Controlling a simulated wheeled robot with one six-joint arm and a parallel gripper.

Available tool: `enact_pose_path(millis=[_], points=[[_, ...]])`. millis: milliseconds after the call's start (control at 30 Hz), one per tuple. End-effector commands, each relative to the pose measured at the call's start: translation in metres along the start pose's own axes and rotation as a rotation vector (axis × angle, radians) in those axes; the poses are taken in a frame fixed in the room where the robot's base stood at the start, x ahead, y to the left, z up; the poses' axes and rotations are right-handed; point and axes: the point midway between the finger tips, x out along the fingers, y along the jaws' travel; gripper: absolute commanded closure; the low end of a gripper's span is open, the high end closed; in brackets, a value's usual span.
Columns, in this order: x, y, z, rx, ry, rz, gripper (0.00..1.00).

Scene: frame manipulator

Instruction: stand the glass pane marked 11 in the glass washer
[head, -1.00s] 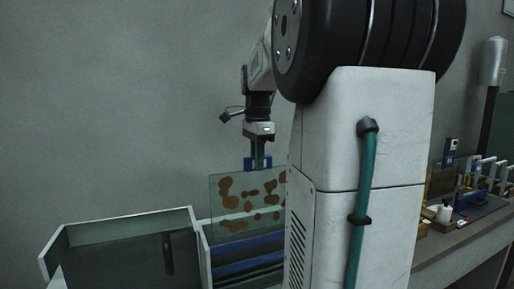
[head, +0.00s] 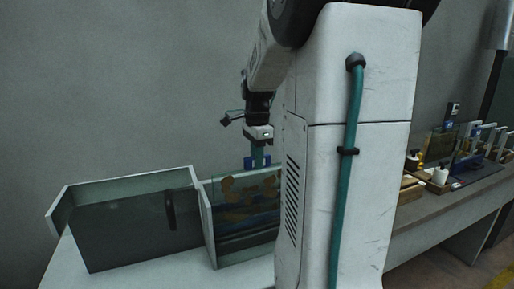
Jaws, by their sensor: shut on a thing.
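A glass pane (head: 232,190) with brown blotches hangs upright from my gripper (head: 257,161). My gripper is shut on its top edge with blue pads. Most of the pane shows through the clear front of an open-topped compartment (head: 207,225), with blue bars inside. I take this to be the glass washer. I cannot tell whether the pane touches its floor. No number can be read on the pane. My own white column hides the right part of the pane and compartment.
A second open compartment (head: 60,213) with a dark glass front (head: 130,232) adjoins on the left. A bench (head: 425,222) at the right carries bottles, upright pale plates (head: 490,138) and small blocks. The wall behind is bare.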

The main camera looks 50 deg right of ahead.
Motion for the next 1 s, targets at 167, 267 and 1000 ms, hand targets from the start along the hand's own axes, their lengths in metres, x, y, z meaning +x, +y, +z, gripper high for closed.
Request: enact_pose_path(millis=[167,267,1000], points=[[0.022,0.0,0.0,0.0,0.0,0.002,1.0],[0.033,0.0,0.0,0.0,0.0,0.002,1.0],[0.078,0.0,0.0,0.0,0.0,-0.001,1.0]])
